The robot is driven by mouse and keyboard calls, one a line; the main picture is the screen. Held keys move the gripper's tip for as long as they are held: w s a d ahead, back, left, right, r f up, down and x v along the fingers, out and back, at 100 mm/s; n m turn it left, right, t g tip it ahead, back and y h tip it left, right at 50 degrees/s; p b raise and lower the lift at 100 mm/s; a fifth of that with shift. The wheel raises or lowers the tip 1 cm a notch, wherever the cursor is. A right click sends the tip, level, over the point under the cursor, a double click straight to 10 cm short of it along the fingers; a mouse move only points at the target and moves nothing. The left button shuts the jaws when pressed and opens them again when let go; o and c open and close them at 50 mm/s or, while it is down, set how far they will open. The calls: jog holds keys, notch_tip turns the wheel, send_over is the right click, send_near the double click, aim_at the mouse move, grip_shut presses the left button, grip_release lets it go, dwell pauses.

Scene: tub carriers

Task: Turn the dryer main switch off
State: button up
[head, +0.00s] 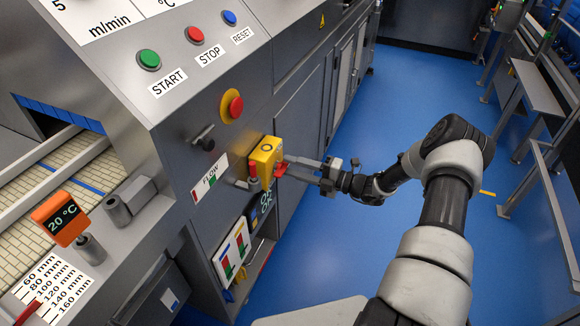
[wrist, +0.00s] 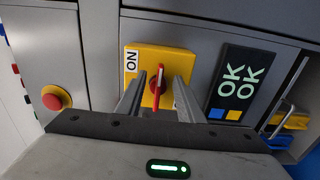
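The dryer main switch is a yellow box (head: 264,152) on the grey machine front. It also shows in the wrist view (wrist: 178,58), with an ON label (wrist: 131,61) on its left side. Its red handle (wrist: 158,80) stands nearly upright in the wrist view, crosswise to the side with the ON label. My gripper (head: 290,168) is at the front of the switch. In the wrist view my gripper (wrist: 157,98) is open, with one finger on each side of the handle and gaps to it. Whether the fingertips reach past the handle's front is unclear.
A red emergency button (head: 232,106) is above the switch. A black knob (head: 203,139) and a FLOW label (head: 209,180) are to its left. A dark OK screen (wrist: 238,85) is beside the switch. Blue floor (head: 330,245) is clear right of the machine.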

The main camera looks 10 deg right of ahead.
jog(key=v, duration=1.6)
jog(key=shift+p, duration=0.35)
jog(key=shift+s+d, duration=0.1)
jog(key=s+a+r+n+g+h, duration=0.4)
jog(key=s+a+r+n+g, duration=0.2)
jog(key=a+r+n, duration=0.5)
jog(key=s+a+r+n+g+h, duration=0.45)
jog(key=r+n, duration=0.45)
jog(key=n, duration=0.7)
jog(key=s+r+n+t+h, duration=0.6)
jog(key=s+r+n, duration=0.5)
jog(key=s+n, duration=0.45)
notch_tip(320, 180, up, 17)
jog(key=w+p, duration=0.1)
jog(key=p, duration=1.6)
jog(key=shift+w+a+n, duration=0.3)
jog(key=shift+n, duration=0.15)
